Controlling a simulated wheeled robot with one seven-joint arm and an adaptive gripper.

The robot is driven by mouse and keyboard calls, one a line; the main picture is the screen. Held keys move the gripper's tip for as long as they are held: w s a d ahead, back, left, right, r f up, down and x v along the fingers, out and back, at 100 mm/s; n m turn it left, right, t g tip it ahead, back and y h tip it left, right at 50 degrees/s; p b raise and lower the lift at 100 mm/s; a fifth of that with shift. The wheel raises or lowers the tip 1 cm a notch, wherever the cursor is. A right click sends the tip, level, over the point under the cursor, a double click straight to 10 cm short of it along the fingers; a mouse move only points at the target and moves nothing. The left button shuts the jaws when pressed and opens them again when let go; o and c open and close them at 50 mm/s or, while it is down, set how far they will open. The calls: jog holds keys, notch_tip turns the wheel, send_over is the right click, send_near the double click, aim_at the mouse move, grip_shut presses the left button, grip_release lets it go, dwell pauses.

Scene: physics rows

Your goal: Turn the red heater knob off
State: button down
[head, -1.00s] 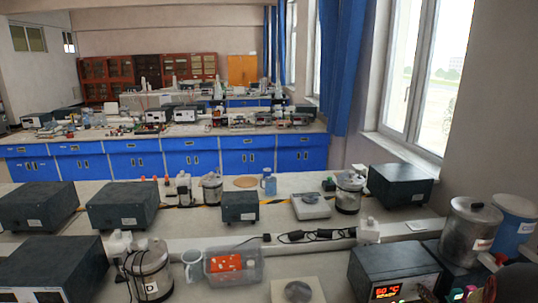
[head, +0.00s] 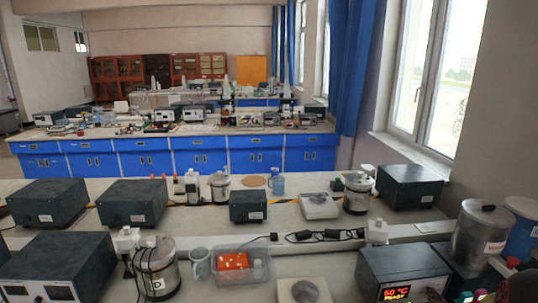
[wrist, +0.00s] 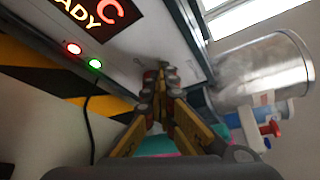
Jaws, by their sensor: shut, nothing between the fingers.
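The heater (head: 405,262) is a dark box at the lower right of the head view, with a lit red display (head: 397,293) that seems to read 50 °C and "Ready". In the wrist view its light front panel (wrist: 130,55) fills the upper middle, with part of the display (wrist: 95,15) and a red and a green light below it. My gripper (wrist: 160,76) is shut and empty, its fingertips close to the panel. A little dark red shows around the tips; I cannot tell if it is the red knob. The knob is otherwise hidden by the fingers.
A metal pot (head: 478,232) stands right of the heater, also close on the right in the wrist view (wrist: 262,65). A black cable (wrist: 88,125) hangs from the panel. A clear tray (head: 258,276) and a scale (head: 305,291) stand left of the heater.

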jog(key=shift+s+a+f+b, duration=0.1)
jog(key=shift+a+f+b, duration=0.2)
jog(key=shift+f+b, duration=0.25)
jog(key=shift+a+f, duration=0.2)
jog(key=shift+f, duration=0.25)
jog(key=shift+b, duration=0.3)
jog(key=shift+r, duration=0.1)
jog(key=shift+a, duration=0.35)
jog(key=shift+s+d+p, duration=0.15)
jog(key=shift+s+p, duration=0.1)
jog(key=shift+s, duration=1.25)
jog(key=shift+s+d+p, duration=0.1)
jog(key=shift+s+p, duration=0.1)
jog(key=shift+s, duration=1.25)
